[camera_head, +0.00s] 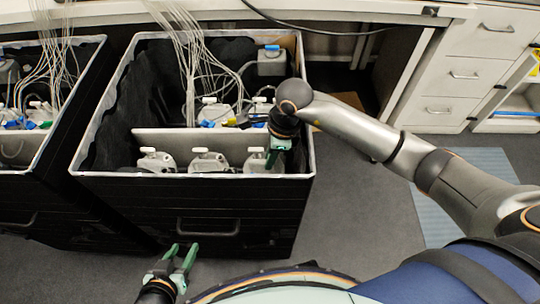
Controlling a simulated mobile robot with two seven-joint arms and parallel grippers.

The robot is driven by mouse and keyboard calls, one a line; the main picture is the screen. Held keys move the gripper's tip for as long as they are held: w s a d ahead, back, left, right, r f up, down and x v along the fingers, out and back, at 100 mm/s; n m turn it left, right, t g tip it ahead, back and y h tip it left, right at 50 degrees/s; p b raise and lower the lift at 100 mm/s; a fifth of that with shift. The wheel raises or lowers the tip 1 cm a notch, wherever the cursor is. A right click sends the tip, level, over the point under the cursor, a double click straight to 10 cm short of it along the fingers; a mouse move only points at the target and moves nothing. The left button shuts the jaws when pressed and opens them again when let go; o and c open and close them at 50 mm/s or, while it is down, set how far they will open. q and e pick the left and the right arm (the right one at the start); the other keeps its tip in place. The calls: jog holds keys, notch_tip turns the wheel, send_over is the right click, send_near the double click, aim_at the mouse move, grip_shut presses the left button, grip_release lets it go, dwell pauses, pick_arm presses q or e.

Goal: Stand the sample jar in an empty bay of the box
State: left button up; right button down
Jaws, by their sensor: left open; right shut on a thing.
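The black box (192,175) with a pale rim stands in front of me under the bench, open at the top. My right gripper (274,158) reaches down into its front right corner and is shut on the sample jar (254,161), a whitish jar with a white top. The gripper covers the jar's right side, and I cannot tell whether its base touches the floor of the bay. Two similar jars, one at the left (157,161) and one in the middle (208,161), stand in the same front row. My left gripper (184,252) is open and empty, low outside the box front.
A grey divider (190,143) separates the front row from the back, where several jars and bundled tubes (188,60) stand. A blue-capped jar (271,64) is at the back right. Another box (75,85) stands left; drawers (465,75) are at right.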

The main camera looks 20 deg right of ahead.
jog(key=shift+s+f+b, duration=0.15)
jog(key=shift+f+b, duration=0.15)
jog(key=shift+f, duration=0.25)
jog(key=c, duration=1.1)
grip_release()
jog(key=shift+f, duration=0.1)
jog(key=shift+c, duration=0.2)
jog(key=o, duration=0.3)
jog(key=shift+o, duration=0.2)
